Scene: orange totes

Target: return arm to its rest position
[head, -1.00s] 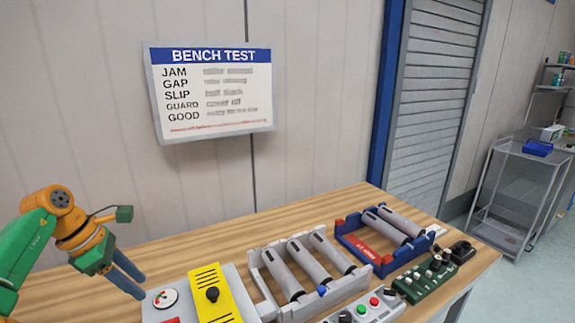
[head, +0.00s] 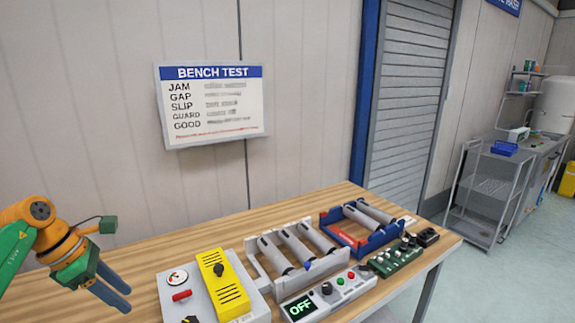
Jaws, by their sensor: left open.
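My left arm comes in from the left in the head view, green and orange. Its gripper (head: 115,292) has two blue-grey fingers that are open and empty. It hangs over the left part of the wooden bench (head: 150,265), left of the grey unit with the gauge and yellow cover (head: 222,284). The fingers appear clear of that unit. My right gripper is outside the view.
A grey roller frame (head: 262,262), a blue tray with rollers (head: 340,238), a control box reading OFF (head: 328,292) and a green board (head: 396,258) stand on the bench. A wire cart (head: 490,188) stands at the right.

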